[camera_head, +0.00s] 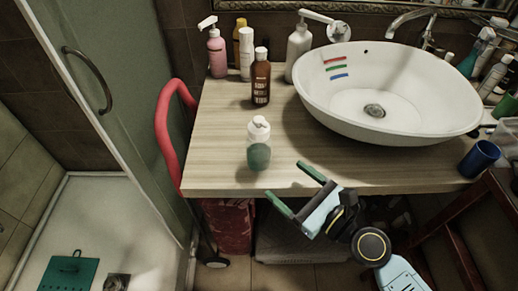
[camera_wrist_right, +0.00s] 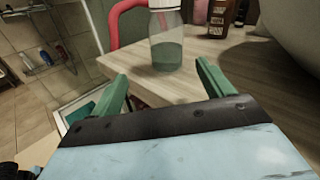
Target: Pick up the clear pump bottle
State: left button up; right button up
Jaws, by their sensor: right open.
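The clear pump bottle (camera_head: 259,145) stands upright on the wooden counter (camera_head: 210,150), near its front edge. It has a white pump top and green-tinted liquid in its lower part. My right gripper (camera_head: 289,188) is open and empty, in front of the counter's edge and to the right of the bottle, apart from it. In the right wrist view the bottle (camera_wrist_right: 166,45) stands beyond the two green fingers (camera_wrist_right: 160,85), between them; its top is cut off by the frame. My left gripper is in neither view.
A brown bottle (camera_head: 261,78), a pink pump bottle (camera_head: 217,52) and a white pump bottle (camera_head: 298,48) stand behind. The white basin (camera_head: 400,118) fills the right of the counter, with a blue cup (camera_head: 479,159) beside it. A red curved tube (camera_head: 165,125) runs along the left edge.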

aim_at(267, 157)
jog(key=shift+w+d+r+m+t, duration=0.1)
jog(key=shift+w+r+m+t, duration=0.15)
jog(key=shift+m, duration=0.55)
jog(key=shift+w+m, duration=0.3)
jog(key=shift+m, duration=0.1)
jog(key=p+x, duration=0.1)
jog(key=x, duration=0.6)
jog(key=shift+w+a+r, duration=0.1)
jog(key=shift+w+a, duration=0.3)
jog(key=x, duration=0.4)
jog(key=shift+w+a, duration=0.2)
jog(key=shift+w, duration=0.15)
jog(key=c, duration=0.4)
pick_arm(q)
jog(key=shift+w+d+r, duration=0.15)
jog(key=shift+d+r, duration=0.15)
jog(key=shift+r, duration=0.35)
pick_arm(e)
jog(key=c, duration=0.7)
